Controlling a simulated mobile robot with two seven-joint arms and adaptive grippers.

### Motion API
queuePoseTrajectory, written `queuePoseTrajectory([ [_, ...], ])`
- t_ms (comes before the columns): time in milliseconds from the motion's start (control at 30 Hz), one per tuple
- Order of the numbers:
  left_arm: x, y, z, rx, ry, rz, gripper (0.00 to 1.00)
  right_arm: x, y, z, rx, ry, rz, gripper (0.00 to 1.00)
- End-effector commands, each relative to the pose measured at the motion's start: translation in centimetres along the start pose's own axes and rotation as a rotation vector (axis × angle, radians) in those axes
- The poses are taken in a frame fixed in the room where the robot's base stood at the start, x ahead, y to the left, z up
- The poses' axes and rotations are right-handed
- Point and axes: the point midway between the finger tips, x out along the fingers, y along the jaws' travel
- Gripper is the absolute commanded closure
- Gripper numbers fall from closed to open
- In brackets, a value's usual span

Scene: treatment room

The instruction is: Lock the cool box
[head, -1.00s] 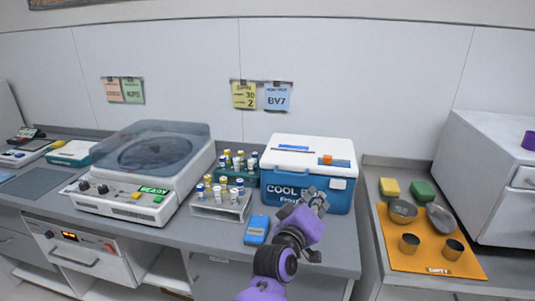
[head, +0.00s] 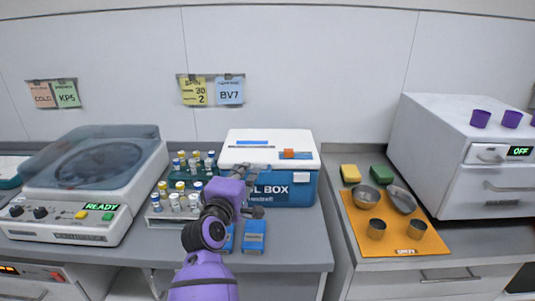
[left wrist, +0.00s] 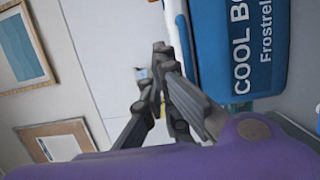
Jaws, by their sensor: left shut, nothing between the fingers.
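The cool box (head: 300,193) stands on the counter in the head view, blue with a white lid (head: 262,142) that sits down on it. An orange piece (head: 289,153) and a white tab (head: 302,182) show at its front right. My left gripper (head: 258,180) is in front of the box's left half and hides part of its lettering. I cannot tell whether it touches the box. In the left wrist view the gripper (left wrist: 160,75) is shut and empty, beside the blue box wall (left wrist: 240,45). My right gripper is not in view.
Vial racks (head: 170,218) and a centrifuge reading READY (head: 70,236) stand to the left. Right, across a gap, an orange mat (head: 400,243) holds metal bowls and cups beside a white oven (head: 455,190).

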Motion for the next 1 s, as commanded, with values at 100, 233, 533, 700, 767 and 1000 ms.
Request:
queuePoseTrajectory([
  [100,1.3,0.1,0.0,0.002,-0.001,0.001,1.0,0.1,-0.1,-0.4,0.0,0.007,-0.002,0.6],
  [233,3.8,0.2,0.1,0.003,-0.002,0.002,1.0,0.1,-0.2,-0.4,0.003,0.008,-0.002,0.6],
  [533,10.1,0.1,0.0,0.003,-0.001,0.0,1.0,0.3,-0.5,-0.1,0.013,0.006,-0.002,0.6],
  [700,10.4,0.4,2.8,-0.001,-0.002,0.003,1.0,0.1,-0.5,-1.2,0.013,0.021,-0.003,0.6],
  [767,10.5,0.3,3.3,0.0,-0.001,0.003,1.0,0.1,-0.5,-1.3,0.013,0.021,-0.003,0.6],
  [1000,10.7,0.1,3.9,0.001,0.001,0.002,1.0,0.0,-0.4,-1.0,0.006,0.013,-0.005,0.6],
])
